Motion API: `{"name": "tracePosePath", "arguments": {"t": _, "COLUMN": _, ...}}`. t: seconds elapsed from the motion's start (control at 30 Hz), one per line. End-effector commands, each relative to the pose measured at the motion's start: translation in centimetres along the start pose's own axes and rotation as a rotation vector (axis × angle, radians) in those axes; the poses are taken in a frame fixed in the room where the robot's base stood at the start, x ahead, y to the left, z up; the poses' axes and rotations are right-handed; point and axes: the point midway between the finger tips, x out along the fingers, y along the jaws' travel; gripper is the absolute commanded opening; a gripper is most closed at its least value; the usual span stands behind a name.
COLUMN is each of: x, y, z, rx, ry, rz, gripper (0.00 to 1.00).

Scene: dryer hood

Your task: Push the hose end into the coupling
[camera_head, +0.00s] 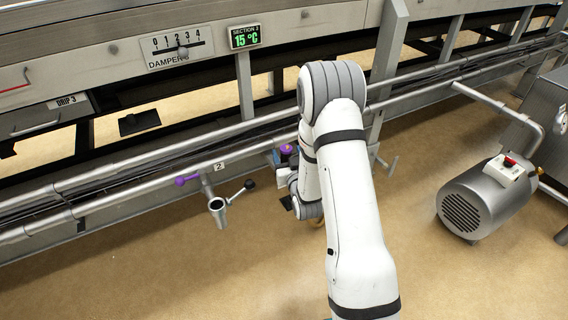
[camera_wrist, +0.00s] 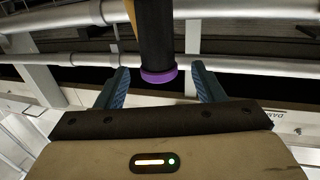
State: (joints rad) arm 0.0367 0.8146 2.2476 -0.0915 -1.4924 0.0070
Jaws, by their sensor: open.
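The hose end (camera_wrist: 156,40) is black with a purple collar (camera_wrist: 159,76) in the wrist view. It stands between the two blue fingers of my gripper (camera_wrist: 160,80), with a visible gap on each side. The gripper is open. In the head view my arm hides most of the gripper and hose; a small purple part (camera_head: 287,149) shows just left of the arm.
Long pipes (camera_head: 130,160) run along the machine frame behind the coupling. A frame post (camera_head: 388,60) stands behind my arm. A motor (camera_head: 482,198) stands on the floor at the right. The floor (camera_head: 150,275) at the lower left is clear.

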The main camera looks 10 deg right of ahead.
Motion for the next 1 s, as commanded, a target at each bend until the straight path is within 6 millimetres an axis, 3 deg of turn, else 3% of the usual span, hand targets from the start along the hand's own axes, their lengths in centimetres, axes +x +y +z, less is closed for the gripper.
{"name": "tracePosePath", "arguments": {"t": 0.3, "x": 4.2, "y": 0.1, "z": 0.6, "rx": 0.000, "ry": 0.002, "rz": 0.000, "gripper": 0.62}}
{"name": "tracePosePath", "arguments": {"t": 0.57, "x": 4.4, "y": 0.1, "z": 0.5, "rx": 0.000, "ry": -0.001, "rz": 0.001, "gripper": 0.62}}
{"name": "tracePosePath", "arguments": {"t": 1.0, "x": 4.4, "y": 0.2, "z": 0.5, "rx": 0.000, "ry": -0.001, "rz": 0.001, "gripper": 0.27}}
